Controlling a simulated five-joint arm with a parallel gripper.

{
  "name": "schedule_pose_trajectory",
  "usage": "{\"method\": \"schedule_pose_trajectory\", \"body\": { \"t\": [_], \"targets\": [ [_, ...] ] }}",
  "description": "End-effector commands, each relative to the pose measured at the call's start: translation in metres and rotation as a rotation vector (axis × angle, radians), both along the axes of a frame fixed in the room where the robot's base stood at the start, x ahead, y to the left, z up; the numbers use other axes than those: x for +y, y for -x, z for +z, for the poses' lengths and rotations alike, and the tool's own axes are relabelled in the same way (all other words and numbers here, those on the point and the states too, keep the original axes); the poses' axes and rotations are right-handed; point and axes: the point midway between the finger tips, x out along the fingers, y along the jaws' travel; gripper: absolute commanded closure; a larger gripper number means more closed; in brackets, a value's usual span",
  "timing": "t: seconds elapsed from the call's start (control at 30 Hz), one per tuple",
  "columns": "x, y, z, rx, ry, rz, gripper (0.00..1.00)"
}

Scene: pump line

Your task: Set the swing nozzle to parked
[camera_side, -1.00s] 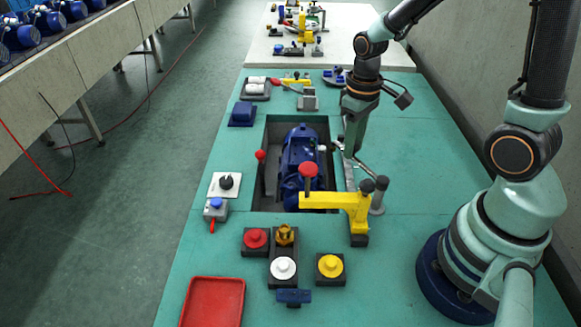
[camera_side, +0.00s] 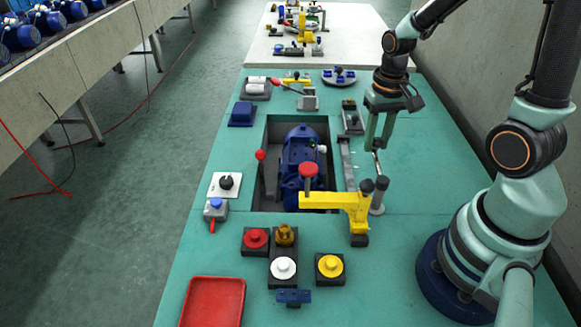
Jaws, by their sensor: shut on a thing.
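The swing nozzle is a grey post (camera_side: 378,206) with a dark cap, standing just right of the yellow arm with the red knob. Its thin metal arm (camera_side: 378,166) points away from the camera, over the teal bench to the right of the motor recess. My gripper (camera_side: 376,148) points down and is shut on the far end of this nozzle arm. The fingers partly hide that end.
The blue motor (camera_side: 300,160) sits in the recess, left of my gripper. The yellow arm (camera_side: 345,201) with a red knob reaches over its near edge. A grey bar (camera_side: 346,163) lies between recess and gripper. The bench to the right is clear.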

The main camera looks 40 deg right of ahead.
Motion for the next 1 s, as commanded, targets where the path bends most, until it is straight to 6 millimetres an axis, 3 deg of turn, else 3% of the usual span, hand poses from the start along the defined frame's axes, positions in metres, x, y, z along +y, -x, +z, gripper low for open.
{"method": "schedule_pose_trajectory", "body": {
  "t": [0.4,0.43,0.5,0.83,1.0],
  "targets": [
    [-0.002,0.001,0.001,0.002,-0.001,-0.012,1.0],
    [-0.002,0.001,0.001,0.002,-0.001,-0.012,0.55],
    [-0.002,0.001,0.001,0.002,-0.001,-0.012,0.36],
    [-0.001,0.001,0.002,0.001,-0.001,-0.009,0.36],
    [-0.001,0.0,0.016,-0.003,0.001,-0.009,0.36]
  ]
}}
